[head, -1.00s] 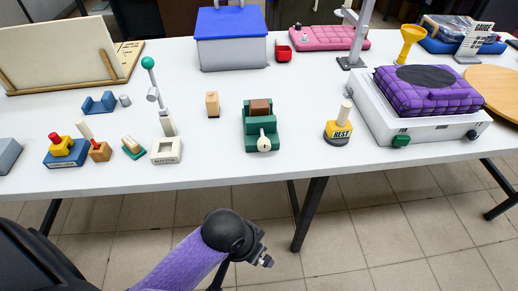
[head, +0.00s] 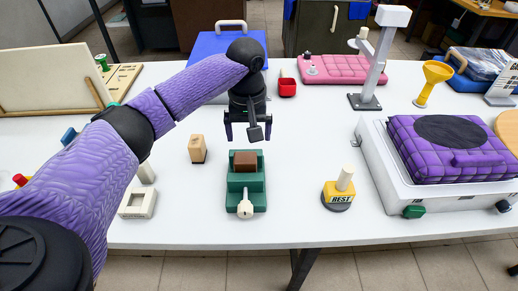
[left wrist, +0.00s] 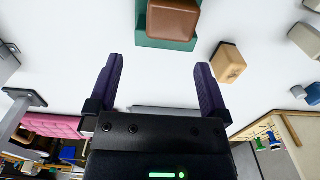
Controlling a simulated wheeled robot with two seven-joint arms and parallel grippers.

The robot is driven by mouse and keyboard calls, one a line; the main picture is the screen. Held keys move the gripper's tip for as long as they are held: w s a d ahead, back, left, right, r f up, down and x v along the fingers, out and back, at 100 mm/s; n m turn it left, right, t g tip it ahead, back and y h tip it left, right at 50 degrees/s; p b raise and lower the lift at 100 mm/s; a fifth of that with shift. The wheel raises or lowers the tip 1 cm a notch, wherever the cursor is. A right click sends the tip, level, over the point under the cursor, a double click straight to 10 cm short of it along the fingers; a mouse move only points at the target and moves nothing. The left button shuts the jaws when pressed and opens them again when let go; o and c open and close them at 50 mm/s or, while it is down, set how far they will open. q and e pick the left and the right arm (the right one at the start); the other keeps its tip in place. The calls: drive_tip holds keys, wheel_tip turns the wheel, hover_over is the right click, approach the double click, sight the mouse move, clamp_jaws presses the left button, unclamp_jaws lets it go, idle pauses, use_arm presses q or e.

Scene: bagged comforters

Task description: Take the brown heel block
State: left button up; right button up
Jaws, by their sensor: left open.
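The brown heel block (head: 246,161) sits in the green vise-like holder (head: 256,187) near the middle of the table. It also shows at the top of the left wrist view (left wrist: 172,18), with part of the green holder (left wrist: 146,38) around it. My left gripper (head: 248,136) is above the table, just behind the brown block in the head view, pointing down. Its two purple fingers (left wrist: 158,84) are apart with nothing between them. The block is beyond the fingertips and not touched. My right gripper is not in view.
A tan wooden block (head: 197,149) stands left of the holder, a white square base (head: 137,203) further left. A yellow-and-black piece marked REST (head: 337,197) stands at right, near the white machine with the purple comforter (head: 440,170). A red cup (head: 287,87) and blue-lidded box are behind.

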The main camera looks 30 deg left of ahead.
sight(246, 154)
use_arm(q)
drive_tip(key=f, duration=0.2)
drive_tip(key=s+f+b, duration=0.1)
drive_tip(key=shift+s+f, duration=0.2)
drive_tip(key=shift+f, duration=0.15)
drive_tip(key=f+b, duration=0.1)
drive_tip(key=f, duration=0.2)
drive_tip(key=f+b, duration=0.1)
drive_tip(key=f, duration=0.1)
drive_tip(key=shift+s+f+b, duration=0.1)
drive_tip(key=shift+s+b, duration=0.25)
drive_tip(key=shift+f, duration=0.25)
drive_tip(key=shift+r, duration=0.1)
drive_tip(key=shift+c, duration=0.9)
drive_tip(key=c, duration=1)
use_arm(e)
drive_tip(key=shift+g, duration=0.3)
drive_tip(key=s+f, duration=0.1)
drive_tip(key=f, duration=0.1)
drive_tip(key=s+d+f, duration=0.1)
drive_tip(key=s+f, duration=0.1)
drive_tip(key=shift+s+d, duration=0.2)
